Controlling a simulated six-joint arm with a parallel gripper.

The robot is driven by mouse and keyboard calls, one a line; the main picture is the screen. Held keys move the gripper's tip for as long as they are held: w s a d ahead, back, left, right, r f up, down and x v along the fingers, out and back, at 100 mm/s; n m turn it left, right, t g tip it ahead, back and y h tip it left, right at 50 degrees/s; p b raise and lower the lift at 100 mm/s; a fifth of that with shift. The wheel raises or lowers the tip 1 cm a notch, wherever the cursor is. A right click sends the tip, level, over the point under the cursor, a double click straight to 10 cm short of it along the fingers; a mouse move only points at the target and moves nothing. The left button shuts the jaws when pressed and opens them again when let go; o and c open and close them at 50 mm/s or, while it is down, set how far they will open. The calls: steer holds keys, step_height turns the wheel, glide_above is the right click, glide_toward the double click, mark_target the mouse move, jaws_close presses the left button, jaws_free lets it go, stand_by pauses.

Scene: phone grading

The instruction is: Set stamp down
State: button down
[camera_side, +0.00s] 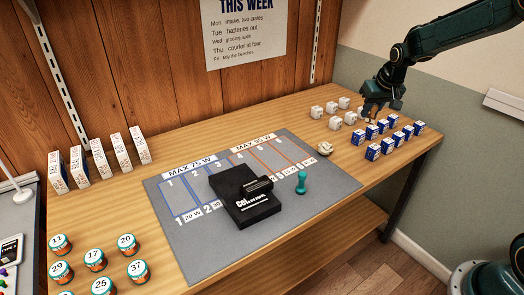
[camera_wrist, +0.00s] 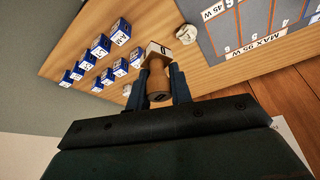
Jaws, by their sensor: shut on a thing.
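My gripper (camera_side: 374,112) hangs low over the back right of the table, between the white cubes and the blue-and-white boxes. In the wrist view its two fingers (camera_wrist: 163,88) are shut on a brown, round-ended thing (camera_wrist: 158,97), which looks like the stamp's handle. A pale block with a dark mark (camera_wrist: 158,50) shows just beyond it; I cannot tell whether it is part of the stamp. The stamp is mostly hidden by the gripper in the side view. I cannot tell if it touches the table.
Several blue-and-white boxes (camera_side: 387,145) and white cubes (camera_side: 317,112) stand close around my gripper. A grey mat (camera_side: 190,248) holds a black box (camera_side: 240,195) and a teal piece (camera_side: 302,183). Jars (camera_side: 95,259) and upright cartons (camera_side: 119,147) stand at the left.

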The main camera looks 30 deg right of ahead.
step_height(320, 180, down, 16)
steer(key=shift+r, duration=0.15)
stand_by(0.6)
steer(key=shift+f, duration=2.15)
steer(key=shift+f, duration=0.15)
steer(key=c, duration=1.3)
jaws_free()
steer(key=shift+o, duration=0.2)
steer(key=shift+v, duration=0.75)
steer(key=v, duration=1)
steer(key=shift+s+r, duration=0.2)
steer(key=shift+r, duration=0.15)
